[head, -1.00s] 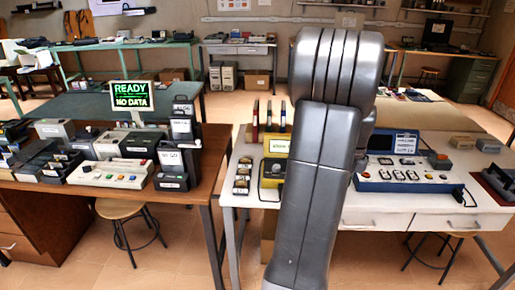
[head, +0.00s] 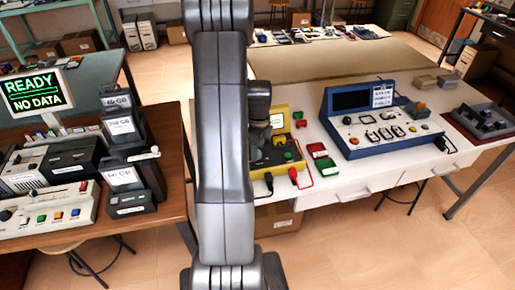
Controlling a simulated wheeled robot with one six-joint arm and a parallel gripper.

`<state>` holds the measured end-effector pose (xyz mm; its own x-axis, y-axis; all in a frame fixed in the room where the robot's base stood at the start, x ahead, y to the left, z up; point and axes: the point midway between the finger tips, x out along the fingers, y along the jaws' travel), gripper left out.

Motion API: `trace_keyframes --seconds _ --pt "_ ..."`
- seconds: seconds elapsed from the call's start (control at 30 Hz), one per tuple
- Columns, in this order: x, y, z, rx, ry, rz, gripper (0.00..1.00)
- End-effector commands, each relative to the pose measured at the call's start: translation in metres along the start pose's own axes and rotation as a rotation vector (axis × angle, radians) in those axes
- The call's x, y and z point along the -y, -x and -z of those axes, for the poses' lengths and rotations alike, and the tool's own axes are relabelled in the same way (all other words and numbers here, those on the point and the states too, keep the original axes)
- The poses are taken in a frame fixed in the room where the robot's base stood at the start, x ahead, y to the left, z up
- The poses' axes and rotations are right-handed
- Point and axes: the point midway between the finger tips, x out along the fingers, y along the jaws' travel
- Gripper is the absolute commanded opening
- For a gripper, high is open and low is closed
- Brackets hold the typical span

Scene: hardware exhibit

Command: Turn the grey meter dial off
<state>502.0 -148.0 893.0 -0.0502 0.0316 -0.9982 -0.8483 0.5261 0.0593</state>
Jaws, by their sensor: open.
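A yellow instrument (head: 284,112) stands on the white table, partly behind my arm, with a pale label or display and a green-topped part in front. Red and black leads or plugs lie at its front edge. It may be the meter, but I cannot make out a grey dial on it; its left part is hidden by my arm. A blue console (head: 383,118) to its right has a dark screen, a white card, small knobs and buttons. My arm fills the picture's middle. A dark part of it shows beside the yellow instrument, but I cannot see my gripper's fingers.
Small red and green blocks (head: 322,160) lie between the instrument and console. A dark tray (head: 487,122) sits at the table's right. A brown table (head: 175,195) at left holds drives, a button panel (head: 48,213) and a READY screen (head: 38,91). A floor gap separates the tables.

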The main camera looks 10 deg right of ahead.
Motion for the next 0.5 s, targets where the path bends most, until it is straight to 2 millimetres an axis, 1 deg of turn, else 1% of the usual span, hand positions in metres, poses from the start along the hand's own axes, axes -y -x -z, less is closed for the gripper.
trace_keyframes --seconds 0.13,0.37,0.4,0.47,0.5 --pt "-0.0001 -0.0066 -0.0002 0.000 0.000 0.000 0.53" --pt "-0.0001 -0.0071 -0.0002 0.000 0.000 0.000 0.53" --pt "-0.0001 -0.0071 -0.0002 0.000 0.000 0.000 0.49" --pt "-0.0001 -0.0070 -0.0002 0.000 0.000 0.000 0.38" --pt "-0.0001 -0.0070 -0.0002 0.000 0.000 0.000 0.30"
